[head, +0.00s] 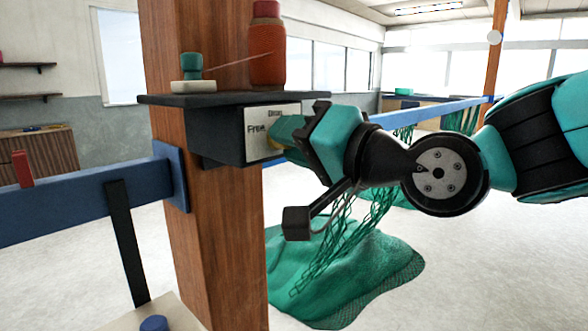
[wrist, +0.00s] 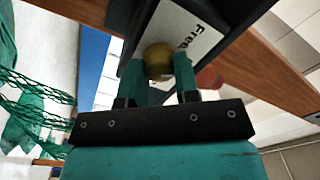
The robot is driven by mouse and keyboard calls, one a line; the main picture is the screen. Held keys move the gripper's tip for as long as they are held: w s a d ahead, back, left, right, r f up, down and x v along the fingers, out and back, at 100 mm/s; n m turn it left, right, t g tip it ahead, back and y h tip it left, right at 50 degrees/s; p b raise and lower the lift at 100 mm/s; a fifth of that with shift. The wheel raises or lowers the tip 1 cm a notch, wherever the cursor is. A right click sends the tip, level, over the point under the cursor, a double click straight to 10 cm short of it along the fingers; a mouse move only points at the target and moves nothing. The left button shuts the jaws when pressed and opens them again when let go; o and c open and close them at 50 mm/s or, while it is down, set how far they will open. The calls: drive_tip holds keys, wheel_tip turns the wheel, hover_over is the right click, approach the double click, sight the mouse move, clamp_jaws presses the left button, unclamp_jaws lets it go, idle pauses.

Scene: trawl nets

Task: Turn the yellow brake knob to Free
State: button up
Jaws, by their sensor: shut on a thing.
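The yellow brake knob (wrist: 158,59) shows in the wrist view between the two fingers of my gripper (wrist: 157,74), which is shut on it. In the head view my gripper (head: 279,136) reaches the white label plate (head: 256,117) from the right and hides most of the knob. The plate is on the front of a dark box (head: 216,147) on a wooden post. The word "Free" is at the plate's left in the head view, and it also shows right of the knob in the wrist view. A smaller word above is hard to read. Which way the knob points is hidden.
A dark shelf (head: 180,99) above the box holds a red-brown spool (head: 266,50) and a small teal item (head: 191,67). A blue rail (head: 80,206) meets the wooden post (head: 205,250). Green netting (head: 345,270) is heaped on the floor below my arm.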

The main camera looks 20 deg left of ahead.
drive_tip(key=n+b, duration=0.1)
drive_tip(key=b, duration=0.1)
drive_tip(key=n+b, duration=0.1)
drive_tip(key=n, duration=0.1)
drive_tip(key=shift+f+n+b, duration=0.3)
drive_tip(key=shift+b, duration=0.1)
drive_tip(key=shift+r+n+g+b, duration=0.15)
drive_tip(key=shift+n+g+b, duration=0.15)
drive_tip(key=shift+n+b, duration=0.9)
drive_tip(key=o, duration=0.9)
drive_tip(key=shift+r, duration=0.1)
drive_tip(key=shift+b+v, duration=1.75)
drive_tip(key=shift+v, duration=6.9)
